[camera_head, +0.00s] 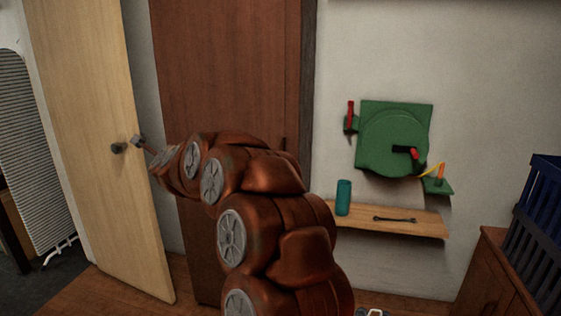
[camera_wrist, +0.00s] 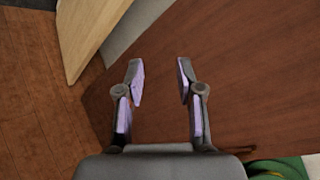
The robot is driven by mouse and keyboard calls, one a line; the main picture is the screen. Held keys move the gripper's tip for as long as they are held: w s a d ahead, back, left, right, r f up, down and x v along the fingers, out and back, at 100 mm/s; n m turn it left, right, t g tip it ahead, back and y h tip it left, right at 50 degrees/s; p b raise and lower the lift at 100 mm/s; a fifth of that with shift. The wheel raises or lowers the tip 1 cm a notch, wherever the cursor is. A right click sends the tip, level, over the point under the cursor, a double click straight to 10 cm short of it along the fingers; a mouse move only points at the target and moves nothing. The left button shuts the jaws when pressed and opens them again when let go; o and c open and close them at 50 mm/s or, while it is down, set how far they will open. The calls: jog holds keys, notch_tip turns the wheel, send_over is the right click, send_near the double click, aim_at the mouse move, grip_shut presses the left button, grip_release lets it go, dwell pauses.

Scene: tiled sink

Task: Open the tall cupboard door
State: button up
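The tall cupboard has a reddish-brown door (camera_head: 225,60), which looks shut in the head view. A slim dark handle (camera_head: 284,150) shows near its right edge, just above my arm. My arm covers much of the lower door. My gripper (camera_head: 143,146) reaches left, close to the pale door's knob; whether they touch cannot be told. In the wrist view my gripper (camera_wrist: 159,68) is open, with nothing between its fingers. The brown door (camera_wrist: 240,60) fills much of the view behind the fingers.
A pale wooden door (camera_head: 85,90) with a dark knob (camera_head: 118,148) stands at the left, also in the wrist view (camera_wrist: 85,35). Right of the cupboard are a wall shelf (camera_head: 430,226), a teal cylinder (camera_head: 343,197) and a green wall-mounted piece (camera_head: 392,140). A blue crate (camera_head: 545,215) stands far right.

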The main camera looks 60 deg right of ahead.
jog(key=s+d+f+m+g+h+b, duration=0.1)
jog(key=s+d+f+m+g+h, duration=0.25)
jog(key=d+m, duration=0.5)
jog(key=s+d+f+m+g+h+b, duration=0.1)
jog(key=s+d+m+g+h+b, duration=0.15)
jog(key=s+d+m+g, duration=0.65)
jog(key=s+d+f+m+t+h, duration=0.2)
jog(key=s+d+m+h, duration=0.15)
jog(key=d, duration=0.95)
jog(key=shift+n+g+h, duration=0.25)
jog(key=shift+n+h, duration=0.15)
jog(key=shift+h, duration=0.05)
jog(key=shift+w+d+p, duration=0.2)
jog(key=shift+d+p, duration=0.05)
jog(key=shift+d, duration=0.9)
jog(key=shift+w+d+p, duration=0.2)
jog(key=shift+d, duration=0.95)
jog(key=shift+w+d+p, duration=0.2)
jog(key=shift+d+p, duration=0.05)
jog(key=shift+d, duration=0.9)
grip_shut()
